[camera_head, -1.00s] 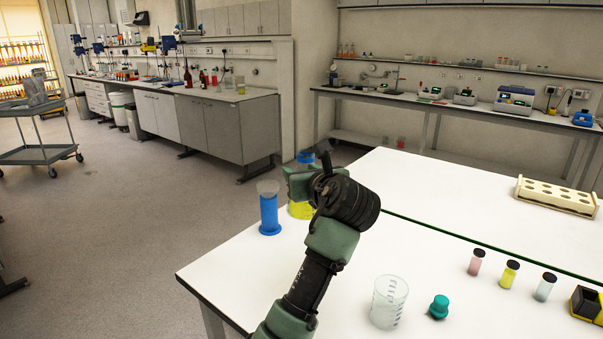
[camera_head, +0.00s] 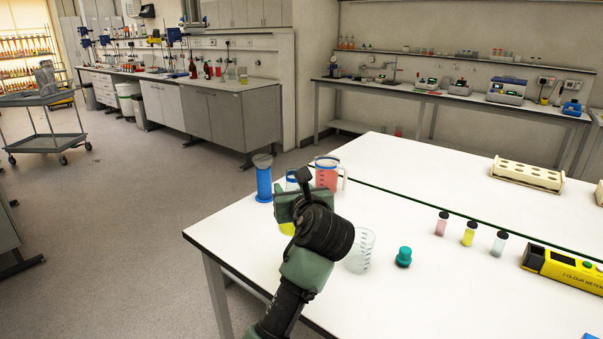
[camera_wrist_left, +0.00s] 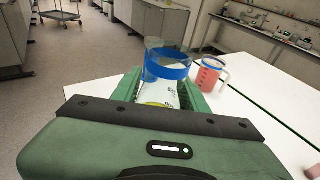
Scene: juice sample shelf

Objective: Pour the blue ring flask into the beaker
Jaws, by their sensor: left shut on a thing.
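The blue ring flask (camera_wrist_left: 163,88) is clear glass with a blue band at its neck and yellow liquid low inside. My left gripper (camera_wrist_left: 160,95) is shut on it, with a finger on each side. In the head view the flask (camera_head: 288,228) is mostly hidden behind my left gripper (camera_head: 290,205); some yellow and a bit of blue rim show. The beaker (camera_head: 361,250) is clear with graduation marks. It stands on the white table (camera_head: 250,260) just right of my left wrist, partly covered by it. My right gripper is not in view.
A blue cylinder (camera_head: 263,180) stands left of the flask. A jug of red liquid (camera_head: 327,175) stands behind. A teal stopper (camera_head: 404,257) is right of the beaker, then several capped vials (camera_head: 469,233), a yellow colour meter (camera_head: 562,266) and a cream rack (camera_head: 527,174).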

